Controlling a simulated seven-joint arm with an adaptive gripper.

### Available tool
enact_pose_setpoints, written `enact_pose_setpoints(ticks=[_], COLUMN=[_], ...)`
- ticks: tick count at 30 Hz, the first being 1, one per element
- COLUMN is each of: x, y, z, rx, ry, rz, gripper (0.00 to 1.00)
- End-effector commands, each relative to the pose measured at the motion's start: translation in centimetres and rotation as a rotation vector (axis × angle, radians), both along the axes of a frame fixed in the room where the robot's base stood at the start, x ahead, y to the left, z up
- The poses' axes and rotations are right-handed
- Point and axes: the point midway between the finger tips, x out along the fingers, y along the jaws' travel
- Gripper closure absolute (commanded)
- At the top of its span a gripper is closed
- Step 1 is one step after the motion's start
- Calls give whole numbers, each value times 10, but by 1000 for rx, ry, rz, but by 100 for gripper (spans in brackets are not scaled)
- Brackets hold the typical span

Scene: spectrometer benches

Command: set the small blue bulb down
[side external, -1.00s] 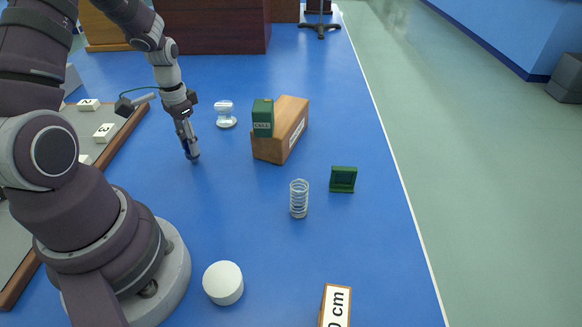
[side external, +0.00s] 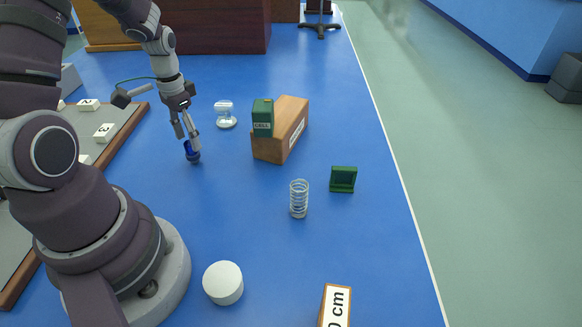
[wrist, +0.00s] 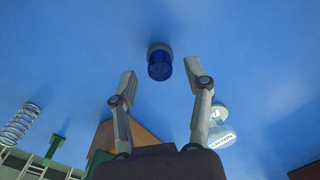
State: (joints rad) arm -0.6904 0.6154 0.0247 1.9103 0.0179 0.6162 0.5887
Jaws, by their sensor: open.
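The small blue bulb (side external: 192,154) stands on the blue bench top, below my gripper (side external: 189,142). In the wrist view the bulb (wrist: 160,62) is dark blue and shows just past the fingertips, with space on both sides. My gripper (wrist: 160,78) is open, its two fingers spread apart and nothing between them that I can see held. In the side view the fingertips overlap the bulb's upper part, so I cannot tell there how far apart they are from it.
A wooden block (side external: 291,118) with a green CELL box (side external: 263,119) stands to the right. A spring (side external: 299,199), a green frame (side external: 343,179) and a white cylinder (side external: 223,283) stand nearer. The bench around the bulb is clear.

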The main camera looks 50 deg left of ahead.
Motion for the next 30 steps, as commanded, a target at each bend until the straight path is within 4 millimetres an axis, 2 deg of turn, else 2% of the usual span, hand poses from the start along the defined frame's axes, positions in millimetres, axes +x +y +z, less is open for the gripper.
enact_pose_setpoints(ticks=[6, 9, 14, 16, 17, 20, 24, 27, 30], x=[1, 1, 0, 3, 5, 9, -2, -16, -26], y=[1, 1, -1, -9, -16, -54, -115, -145, -161], z=[59, 81, 100, 109, 114, 137, 160, 165, 165], rx=[7, 5, 2, 12, 21, 59, 77, 62, 40], ry=[-8, -7, -4, -22, -37, -127, -294, -398, -463], rz=[0, 0, -2, -8, -16, -43, -82, -102, -110], gripper=[50, 50, 50, 50, 50, 50, 50, 50, 50])
